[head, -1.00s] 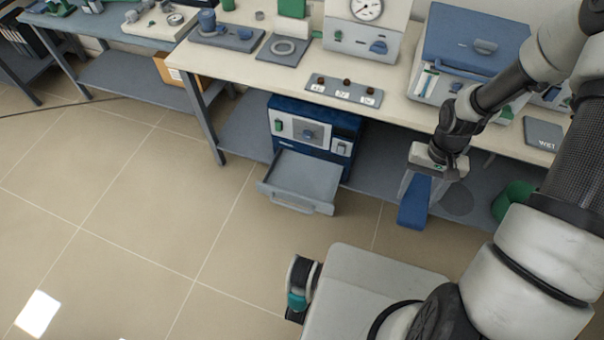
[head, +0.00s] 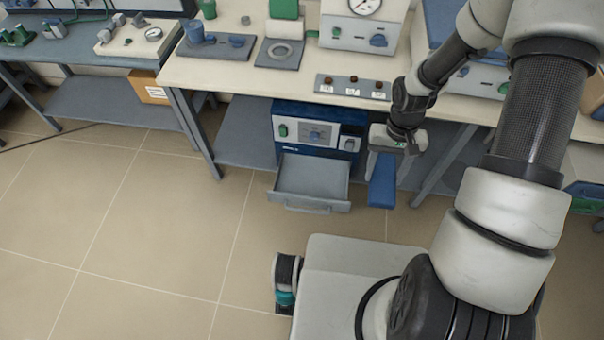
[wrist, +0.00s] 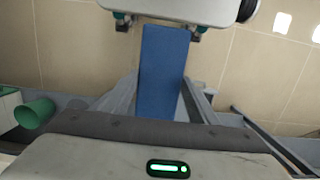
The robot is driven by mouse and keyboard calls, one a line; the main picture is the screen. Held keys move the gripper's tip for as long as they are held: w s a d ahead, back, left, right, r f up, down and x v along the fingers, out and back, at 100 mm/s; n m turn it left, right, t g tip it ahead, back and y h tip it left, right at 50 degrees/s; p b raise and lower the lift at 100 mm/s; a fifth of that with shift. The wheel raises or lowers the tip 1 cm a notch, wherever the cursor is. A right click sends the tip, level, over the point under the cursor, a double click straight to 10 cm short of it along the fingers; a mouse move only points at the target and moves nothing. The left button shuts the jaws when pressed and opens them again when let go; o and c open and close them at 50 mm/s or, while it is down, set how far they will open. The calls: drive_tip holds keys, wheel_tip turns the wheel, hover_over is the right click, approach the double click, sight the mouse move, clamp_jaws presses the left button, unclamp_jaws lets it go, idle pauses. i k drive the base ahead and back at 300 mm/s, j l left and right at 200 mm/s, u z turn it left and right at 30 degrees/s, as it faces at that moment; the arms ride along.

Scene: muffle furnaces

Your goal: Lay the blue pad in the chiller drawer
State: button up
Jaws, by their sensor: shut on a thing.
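The blue pad (head: 382,183) hangs below my gripper (head: 384,158) in the head view, its long side pointing down. My gripper is shut on its upper end. In the wrist view the blue pad (wrist: 162,75) stretches away from between the fingers. The chiller (head: 318,130) is a blue and white box on the lower shelf. Its grey drawer (head: 312,178) is pulled out and looks empty. The pad is to the right of the drawer and apart from it.
The bench top (head: 250,75) above the chiller carries a switch panel (head: 352,87) and a gauge unit (head: 362,35). A bench leg (head: 445,165) stands right of the pad. The floor (head: 170,220) in front and to the left is clear. A green cylinder (wrist: 35,113) shows in the wrist view.

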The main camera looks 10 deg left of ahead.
sight(311, 186)
drive_tip(key=i+j, duration=0.1)
drive_tip(key=j, duration=0.85)
drive_tip(key=i+j, duration=0.1)
drive_tip(key=i, duration=0.45)
